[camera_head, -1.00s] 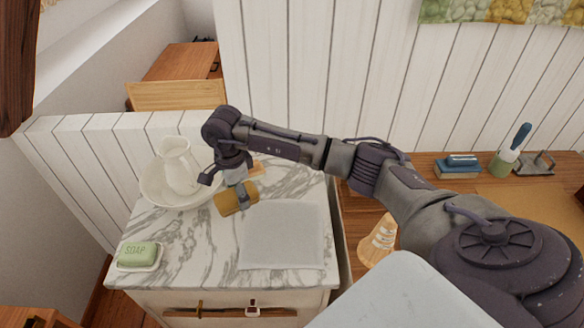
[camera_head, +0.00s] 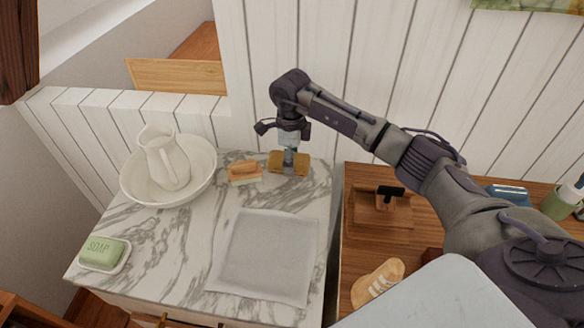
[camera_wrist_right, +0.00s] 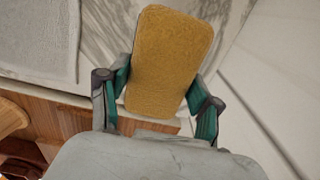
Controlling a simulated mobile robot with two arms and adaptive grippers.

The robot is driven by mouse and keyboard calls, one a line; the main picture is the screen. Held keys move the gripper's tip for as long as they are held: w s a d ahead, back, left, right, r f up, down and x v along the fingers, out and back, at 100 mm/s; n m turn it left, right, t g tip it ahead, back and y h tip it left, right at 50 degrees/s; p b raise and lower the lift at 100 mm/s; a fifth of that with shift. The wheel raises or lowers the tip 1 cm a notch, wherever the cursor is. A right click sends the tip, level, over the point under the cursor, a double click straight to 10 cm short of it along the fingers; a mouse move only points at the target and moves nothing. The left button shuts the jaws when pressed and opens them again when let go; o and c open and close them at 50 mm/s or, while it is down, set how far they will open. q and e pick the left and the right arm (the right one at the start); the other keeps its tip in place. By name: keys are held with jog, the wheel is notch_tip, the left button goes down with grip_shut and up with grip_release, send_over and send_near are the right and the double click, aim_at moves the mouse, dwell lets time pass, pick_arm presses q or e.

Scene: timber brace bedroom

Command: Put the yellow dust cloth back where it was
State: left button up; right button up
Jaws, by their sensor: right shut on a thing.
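The yellow dust cloth (camera_head: 276,163) is a folded, mustard-coloured pad at the back right of the marble top. My right gripper (camera_head: 289,157) is shut on it from above. In the right wrist view the cloth (camera_wrist_right: 172,60) lies between the two fingers of the right gripper (camera_wrist_right: 160,98) and extends past them. I cannot tell whether the cloth touches the marble or hangs just above it. My left gripper is not in view.
The marble washstand (camera_head: 150,240) holds a white basin (camera_head: 203,175) with a pitcher (camera_head: 165,160), a small wooden brush (camera_head: 245,171), a grey-white towel (camera_head: 265,255) and green soap (camera_head: 103,250). A wooden surface (camera_head: 362,245) with several objects stands right, past a gap. White plank walls rise behind.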

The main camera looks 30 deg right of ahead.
notch_tip(320, 180, down, 4)
jog(key=shift+d+r+p, duration=0.1)
jog(key=shift+p, duration=0.2)
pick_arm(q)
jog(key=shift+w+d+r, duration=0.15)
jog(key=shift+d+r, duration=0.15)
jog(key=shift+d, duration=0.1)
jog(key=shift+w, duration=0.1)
pick_arm(e)
jog(key=shift+f, duration=0.25)
jog(key=o, duration=1.1)
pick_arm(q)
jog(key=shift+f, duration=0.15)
pick_arm(e)
jog(key=shift+r, duration=0.1)
